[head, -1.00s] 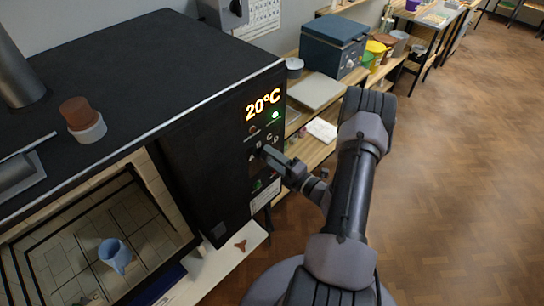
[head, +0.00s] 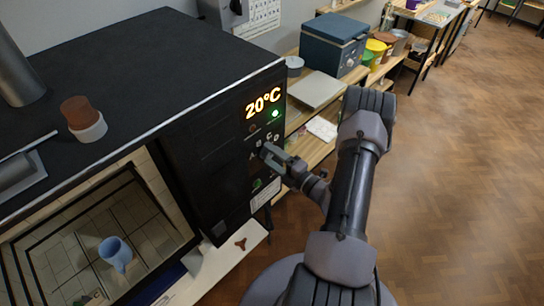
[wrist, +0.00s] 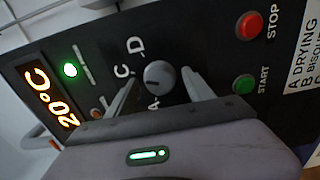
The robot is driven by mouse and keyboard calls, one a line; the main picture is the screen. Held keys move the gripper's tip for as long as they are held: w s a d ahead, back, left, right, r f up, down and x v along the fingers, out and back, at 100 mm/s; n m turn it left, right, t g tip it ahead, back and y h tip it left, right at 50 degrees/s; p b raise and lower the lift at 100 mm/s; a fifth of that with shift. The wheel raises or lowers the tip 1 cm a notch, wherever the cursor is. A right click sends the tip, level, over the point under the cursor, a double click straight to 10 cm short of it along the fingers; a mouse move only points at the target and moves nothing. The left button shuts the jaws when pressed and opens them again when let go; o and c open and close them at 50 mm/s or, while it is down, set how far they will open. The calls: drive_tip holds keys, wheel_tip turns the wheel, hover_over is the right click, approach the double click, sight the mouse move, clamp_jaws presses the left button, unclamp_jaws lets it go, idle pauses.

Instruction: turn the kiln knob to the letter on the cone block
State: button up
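The kiln knob (wrist: 159,75) is a round grey dial on the black kiln panel. In the wrist view the letters A, C and D show around it; B is hidden behind a finger. A dark mark on the knob's face points roughly towards A. My gripper (wrist: 160,92) is open, with one finger on each side of the knob and a gap to it on both sides. In the head view my gripper (head: 267,152) is at the panel and covers the knob.
The kiln (head: 140,75) has a lit 20°C display (head: 263,103). Red stop (wrist: 249,24) and green start (wrist: 243,84) buttons sit near my right finger. A brown and white piece (head: 84,118) stands on the kiln top. A blue cup (head: 115,253) is inside. Floor at right is clear.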

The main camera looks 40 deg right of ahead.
drive_tip(key=shift+s, duration=0.1)
drive_tip(key=s+d, duration=0.1)
drive_tip(key=s, duration=1.6)
drive_tip(key=shift+d, duration=0.2)
